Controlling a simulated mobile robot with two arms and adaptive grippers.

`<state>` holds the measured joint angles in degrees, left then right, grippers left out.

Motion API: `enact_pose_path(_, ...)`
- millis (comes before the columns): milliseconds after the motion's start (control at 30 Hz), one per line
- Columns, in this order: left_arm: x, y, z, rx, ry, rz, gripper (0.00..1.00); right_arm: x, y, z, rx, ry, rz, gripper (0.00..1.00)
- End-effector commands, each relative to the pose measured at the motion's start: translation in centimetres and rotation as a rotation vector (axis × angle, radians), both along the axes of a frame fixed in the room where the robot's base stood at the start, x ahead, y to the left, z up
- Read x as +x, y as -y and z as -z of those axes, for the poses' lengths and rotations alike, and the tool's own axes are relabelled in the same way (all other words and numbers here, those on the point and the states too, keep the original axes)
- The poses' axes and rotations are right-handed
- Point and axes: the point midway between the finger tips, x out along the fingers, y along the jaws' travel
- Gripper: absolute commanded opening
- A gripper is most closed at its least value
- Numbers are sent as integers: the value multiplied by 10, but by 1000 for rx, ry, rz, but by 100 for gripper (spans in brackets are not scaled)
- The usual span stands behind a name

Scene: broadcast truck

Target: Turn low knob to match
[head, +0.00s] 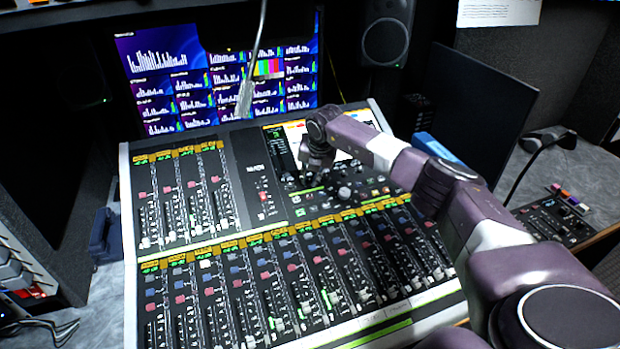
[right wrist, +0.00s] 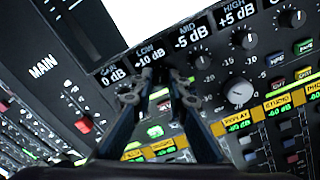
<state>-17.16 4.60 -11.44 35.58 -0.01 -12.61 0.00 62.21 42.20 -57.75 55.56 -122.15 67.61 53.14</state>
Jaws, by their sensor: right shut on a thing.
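The mixing console (head: 245,165) fills the middle of the head view. Its dark screen strip in the right wrist view shows the labels GAIN 0 dB, LOW -10 dB (right wrist: 148,59), MID -5 dB and HIGH +5 dB. My right gripper (right wrist: 157,88) is at the row of knobs below these labels, its fingers shut around the low knob, which they mostly hide. The angle of its pointer cannot be read. In the head view my right gripper (head: 316,158) reaches down to the upper middle of the console. My left gripper is not in view.
Beside the fingers stand another small knob (right wrist: 202,62) and a larger silver-topped knob (right wrist: 240,93). Lit buttons and rows of faders (head: 280,290) lie in front. A monitor wall (head: 220,80) stands behind, with a hanging microphone-like item (head: 245,98) before it.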

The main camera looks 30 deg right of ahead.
Motion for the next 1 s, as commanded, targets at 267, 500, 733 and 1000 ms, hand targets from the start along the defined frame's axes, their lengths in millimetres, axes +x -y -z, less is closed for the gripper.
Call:
enact_pose_path(267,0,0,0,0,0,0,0,1,0,-1,-1,2,0,32)
enact_pose_path(500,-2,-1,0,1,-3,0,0,0,0,-3,0,1,-1,32)
enact_pose_path(733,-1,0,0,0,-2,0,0,-11,-1,-31,-1,5,-2,32)
enact_pose_path(1000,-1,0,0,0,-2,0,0,-32,-6,-84,-1,6,0,32)
